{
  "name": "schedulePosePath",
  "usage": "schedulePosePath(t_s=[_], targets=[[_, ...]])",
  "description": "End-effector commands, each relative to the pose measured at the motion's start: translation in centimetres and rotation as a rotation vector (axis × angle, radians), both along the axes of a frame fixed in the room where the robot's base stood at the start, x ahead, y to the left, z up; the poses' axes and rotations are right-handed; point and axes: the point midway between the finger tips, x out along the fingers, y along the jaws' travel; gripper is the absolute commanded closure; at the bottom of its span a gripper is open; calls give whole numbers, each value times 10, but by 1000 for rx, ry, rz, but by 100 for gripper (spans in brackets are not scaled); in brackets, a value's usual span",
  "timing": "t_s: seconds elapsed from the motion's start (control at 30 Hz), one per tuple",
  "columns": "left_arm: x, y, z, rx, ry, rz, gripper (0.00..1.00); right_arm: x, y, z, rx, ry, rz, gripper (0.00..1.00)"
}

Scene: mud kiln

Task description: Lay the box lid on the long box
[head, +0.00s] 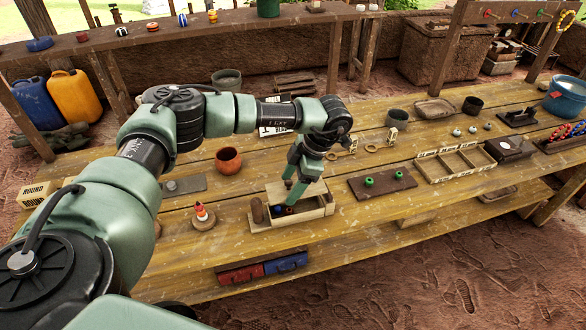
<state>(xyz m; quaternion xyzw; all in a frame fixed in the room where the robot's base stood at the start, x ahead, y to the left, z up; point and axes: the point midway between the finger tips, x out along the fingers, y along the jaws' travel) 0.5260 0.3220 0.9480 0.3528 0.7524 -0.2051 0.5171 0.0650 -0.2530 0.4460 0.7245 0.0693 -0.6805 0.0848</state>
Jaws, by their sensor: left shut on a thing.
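My right gripper is not in view.
A brown cylinder (257,210) stands at the box's left end. A red-tipped cone on a round base (203,217) is further left. A dark board with green rings (382,182) lies to the right. An orange pot (229,160) stands behind, left of my gripper.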

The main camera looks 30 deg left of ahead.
Motion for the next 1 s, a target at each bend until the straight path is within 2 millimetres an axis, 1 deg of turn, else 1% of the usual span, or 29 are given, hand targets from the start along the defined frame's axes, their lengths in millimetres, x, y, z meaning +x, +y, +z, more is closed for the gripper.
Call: schedulePosePath(t_s=[0.03,0.2,0.3,0.47,0.6,0.7,0.9,1.0], targets=[[0,0,-1,0,0,1,75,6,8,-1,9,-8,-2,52],[0,0,-1,1,-1,0,76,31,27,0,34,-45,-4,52],[0,0,-1,0,0,5,76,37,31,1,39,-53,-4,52],[0,0,-6,0,-1,9,76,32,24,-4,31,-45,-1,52],[0,0,-16,0,0,8,76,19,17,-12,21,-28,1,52],[0,0,-25,0,0,8,76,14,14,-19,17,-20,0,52],[0,0,-42,-1,0,7,76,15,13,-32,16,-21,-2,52],[0,0,-48,-1,0,7,76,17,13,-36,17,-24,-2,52]])
